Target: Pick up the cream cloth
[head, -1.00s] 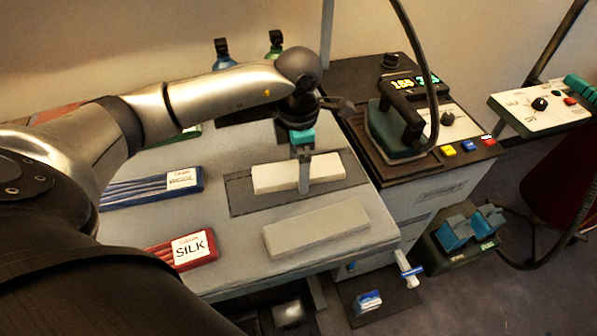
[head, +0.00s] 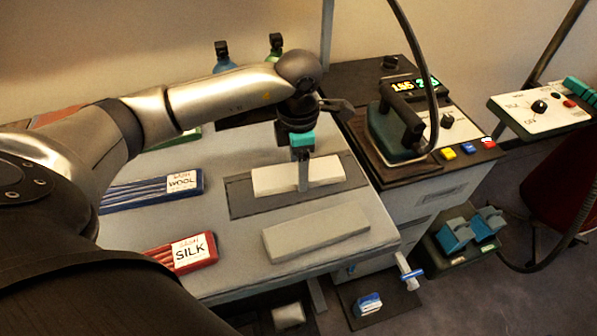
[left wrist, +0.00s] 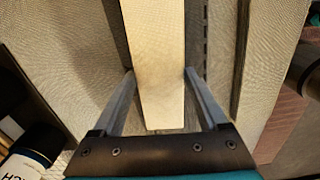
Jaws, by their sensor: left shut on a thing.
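The cream cloth (head: 268,181) is a folded, block-like bar lying on the dark grey mat (head: 240,207) on the pale table. My left gripper (head: 303,187) points down over it, with a finger against its front long side near the middle. In the left wrist view the cream cloth (left wrist: 157,45) runs between the two fingers of my left gripper (left wrist: 159,73), which are shut on its sides. The far finger is hidden behind the cloth in the head view. I cannot see a gap under the cloth. My right gripper is not in view.
A greyish folded bar (head: 315,233) lies just in front of the mat. A blue WOOL tray (head: 150,191) and a red SILK tray (head: 190,252) are at the left. An iron (head: 395,130) stands on the dark-topped cabinet at the right, with its cord rising above.

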